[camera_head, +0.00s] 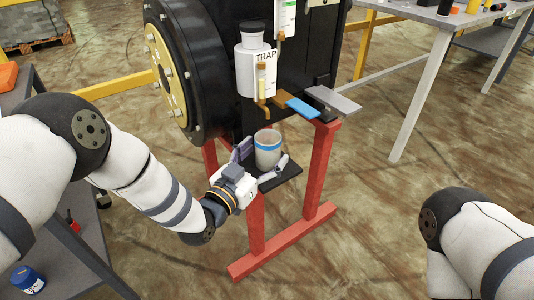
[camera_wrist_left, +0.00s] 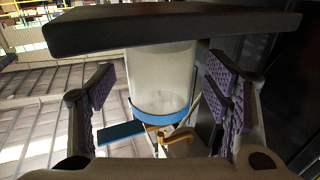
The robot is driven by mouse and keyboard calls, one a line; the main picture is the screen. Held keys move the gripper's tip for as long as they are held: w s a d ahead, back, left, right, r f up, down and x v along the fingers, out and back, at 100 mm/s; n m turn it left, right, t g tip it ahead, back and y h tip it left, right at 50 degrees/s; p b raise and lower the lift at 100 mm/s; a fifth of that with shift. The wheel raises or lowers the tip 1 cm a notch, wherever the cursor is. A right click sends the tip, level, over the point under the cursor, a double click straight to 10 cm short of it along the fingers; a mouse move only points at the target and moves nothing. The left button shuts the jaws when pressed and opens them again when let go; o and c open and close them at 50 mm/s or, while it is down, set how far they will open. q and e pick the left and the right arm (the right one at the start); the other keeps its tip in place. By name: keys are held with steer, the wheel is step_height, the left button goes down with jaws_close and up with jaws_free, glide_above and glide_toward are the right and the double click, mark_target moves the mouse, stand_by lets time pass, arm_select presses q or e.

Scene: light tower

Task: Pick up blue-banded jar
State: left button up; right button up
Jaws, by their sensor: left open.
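The blue-banded jar (camera_head: 268,158) is a pale grey cylinder with a blue band near its top. It stands upright on a small black shelf (camera_head: 289,174) under the black machine. My left gripper (camera_head: 261,160) is open, with its fingers on either side of the jar. In the left wrist view, which appears upside down, the jar (camera_wrist_left: 160,78) is between the purple-padded fingers (camera_wrist_left: 158,98), with gaps on both sides. The shelf (camera_wrist_left: 180,27) crosses the top of that view. My right gripper is not in view.
Above the jar hang a blue lever (camera_head: 302,107) and a brown spout (camera_head: 262,105), beneath a white trap bottle (camera_head: 252,65). Red stand legs (camera_head: 319,165) flank the shelf. A grey table (camera_head: 440,18) stands at the back right. A blue-capped jar (camera_head: 28,279) sits at lower left.

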arm_select(q)
steer(key=shift+x, duration=1.15)
steer(key=c, duration=1.4)
